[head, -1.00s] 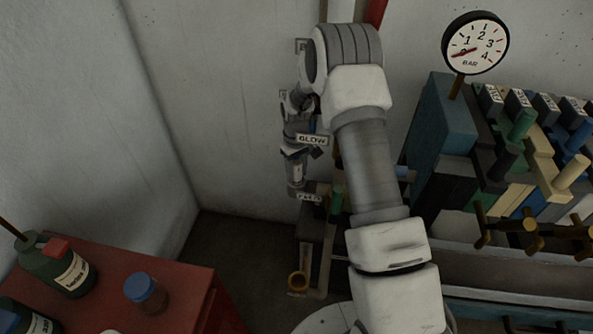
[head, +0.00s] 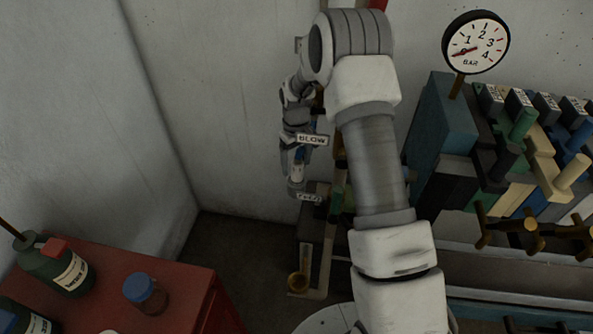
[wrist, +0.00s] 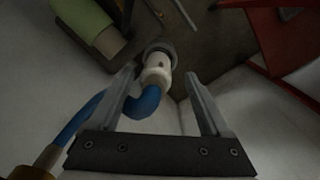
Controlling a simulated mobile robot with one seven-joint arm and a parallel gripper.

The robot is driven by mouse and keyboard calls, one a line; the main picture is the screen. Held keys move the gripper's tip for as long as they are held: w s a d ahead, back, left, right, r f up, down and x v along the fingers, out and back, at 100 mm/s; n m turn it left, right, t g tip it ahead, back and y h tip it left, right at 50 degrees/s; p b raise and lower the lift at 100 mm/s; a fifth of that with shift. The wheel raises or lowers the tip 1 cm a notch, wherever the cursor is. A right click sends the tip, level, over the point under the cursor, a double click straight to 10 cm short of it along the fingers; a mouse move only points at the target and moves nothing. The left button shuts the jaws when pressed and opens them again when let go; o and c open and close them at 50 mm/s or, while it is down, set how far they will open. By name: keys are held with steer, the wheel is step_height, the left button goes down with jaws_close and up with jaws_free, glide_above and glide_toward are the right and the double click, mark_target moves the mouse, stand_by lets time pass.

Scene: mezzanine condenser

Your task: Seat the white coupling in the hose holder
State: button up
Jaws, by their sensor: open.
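The white coupling (wrist: 156,73) shows in the wrist view with a bent blue hose (wrist: 143,103) on its near end. Its far end meets a dark grey round collar (wrist: 163,50), apparently the hose holder; how deep it sits I cannot tell. My gripper (wrist: 161,73) is open, its two fingers on either side of the coupling, with a visible gap at the right finger. In the head view my gripper (head: 296,168) is small, near the wall above the grey collar (head: 297,189); the coupling there is largely hidden.
A pressure gauge (head: 476,47) and a valve bank (head: 520,150) stand right of my arm. A red cabinet (head: 190,285) with bottles is at lower left. A brass fitting (wrist: 35,170) and a green part (wrist: 85,25) flank the hose in the wrist view.

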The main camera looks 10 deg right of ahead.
step_height(320, 180, up, 13)
steer(key=shift+r, duration=0.15)
stand_by(0.6)
